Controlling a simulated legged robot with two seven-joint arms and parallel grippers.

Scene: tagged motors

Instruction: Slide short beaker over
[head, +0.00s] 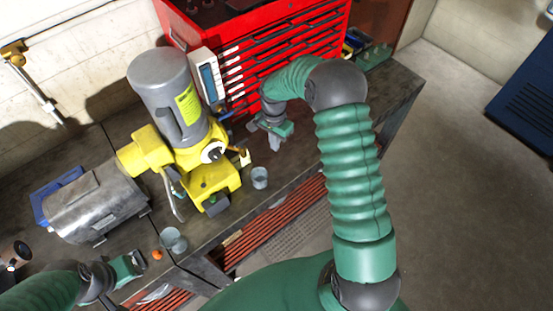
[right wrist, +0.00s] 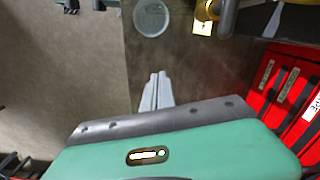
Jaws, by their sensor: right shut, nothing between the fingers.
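A small clear beaker (head: 260,178) stands on the dark workbench, just right of the yellow machine's base. A beaker also shows at the top of the right wrist view (right wrist: 152,17), ahead of the fingers. A second clear beaker (head: 173,240) stands near the bench's front edge at lower left; I cannot tell for sure which is shorter. My right gripper (head: 276,143) is shut and empty, pointing down beyond the first beaker and apart from it. Its fingers lie together in the right wrist view (right wrist: 157,90). My left gripper (head: 138,262) is at lower left, its fingers unclear.
A yellow and grey machine (head: 180,100) stands left of the right gripper. A metal motor (head: 97,203) lies farther left, and a red tool chest (head: 275,45) stands at the back. A small orange object (head: 157,255) lies near the second beaker. Bare bench lies right of the first beaker.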

